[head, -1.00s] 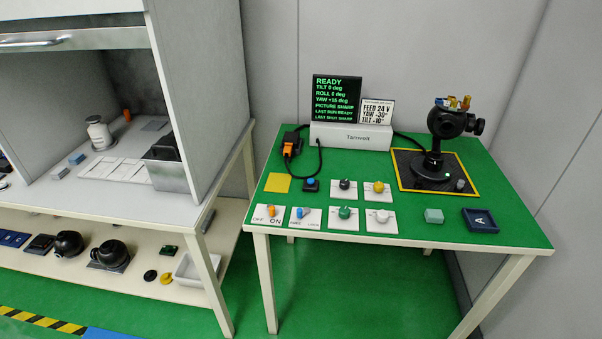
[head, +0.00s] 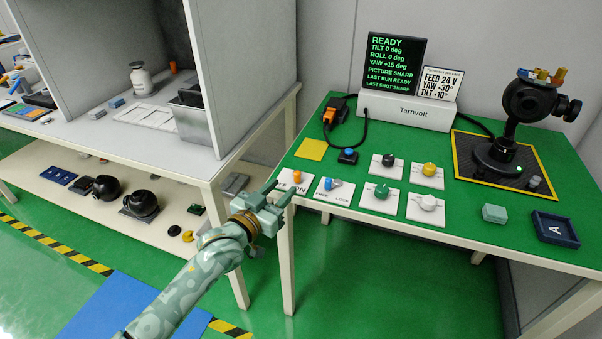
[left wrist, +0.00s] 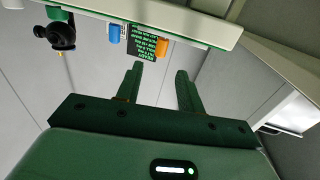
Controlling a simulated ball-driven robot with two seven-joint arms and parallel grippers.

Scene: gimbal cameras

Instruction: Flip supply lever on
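The supply lever is an orange knob (head: 297,176) on a white OFF/ON plate (head: 288,187) at the front left corner of the green table. My left gripper (head: 279,191) is just in front of that corner and covers part of the plate, including the OFF label. Its two fingers stand apart with nothing between them. In the left wrist view, which is upside down, the open fingers (left wrist: 160,70) point toward the table edge, and the orange lever (left wrist: 162,47) shows beyond them, apart from them. My right gripper is not in view.
A blue lever (head: 333,183) stands close to the right on its own plate. The screen (head: 393,65) reads READY. A black gimbal camera (head: 525,108) stands at the back right. A grey cabinet (head: 245,70) is at the left.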

